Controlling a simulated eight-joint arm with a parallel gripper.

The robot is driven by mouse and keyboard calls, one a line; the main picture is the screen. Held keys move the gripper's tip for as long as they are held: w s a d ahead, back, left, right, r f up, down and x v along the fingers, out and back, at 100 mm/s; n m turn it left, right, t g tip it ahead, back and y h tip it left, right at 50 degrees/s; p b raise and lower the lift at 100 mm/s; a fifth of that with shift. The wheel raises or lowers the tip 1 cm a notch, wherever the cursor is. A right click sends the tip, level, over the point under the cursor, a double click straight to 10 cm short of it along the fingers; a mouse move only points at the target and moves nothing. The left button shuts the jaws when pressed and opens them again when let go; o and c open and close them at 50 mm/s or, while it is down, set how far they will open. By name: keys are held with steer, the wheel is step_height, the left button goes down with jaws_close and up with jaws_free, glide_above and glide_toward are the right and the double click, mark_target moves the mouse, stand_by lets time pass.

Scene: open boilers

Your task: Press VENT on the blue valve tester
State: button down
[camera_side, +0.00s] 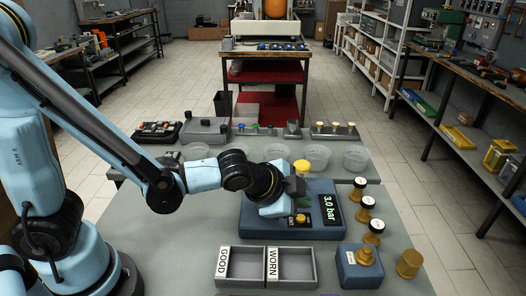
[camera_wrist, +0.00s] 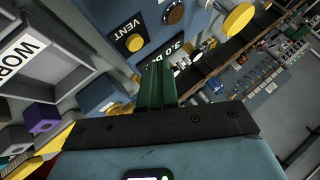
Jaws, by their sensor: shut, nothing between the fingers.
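The blue valve tester (camera_side: 257,218) stands on the grey table, its display (camera_side: 331,208) reading 3.0 bar. A yellow knob or cap (camera_side: 301,167) stands up at its back. Contact cannot be told.
GOOD (camera_side: 241,279) and WORN (camera_side: 291,279) trays lie in front of the tester. Several white-topped valves (camera_side: 367,202) stand to its right. A small blue block with a brass part (camera_side: 362,256) and a brass cup (camera_side: 409,263) are front right. Clear bowls (camera_side: 277,153) stand behind.

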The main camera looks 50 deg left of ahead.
mark_target(297, 219)
steer(key=shift+r, duration=1.85)
steer(key=s+a+n, duration=0.1)
steer(key=a+n, duration=0.1)
steer(key=a, duration=0.1)
steer(key=s+a+r+n, duration=0.1)
steer(key=a, duration=0.2)
steer(key=s+a+r+n+g+y, duration=0.1)
steer(key=s+a+n, duration=0.1)
steer(key=shift+a+n, duration=0.3)
steer(key=shift+a, duration=0.1)
steer(key=s+a+n+g, duration=0.1)
steer(key=s+a+n, duration=0.4)
steer(key=shift+s+r, duration=0.2)
steer(key=shift+r, duration=0.05)
steer(key=c, duration=1.8)
jaws_free()
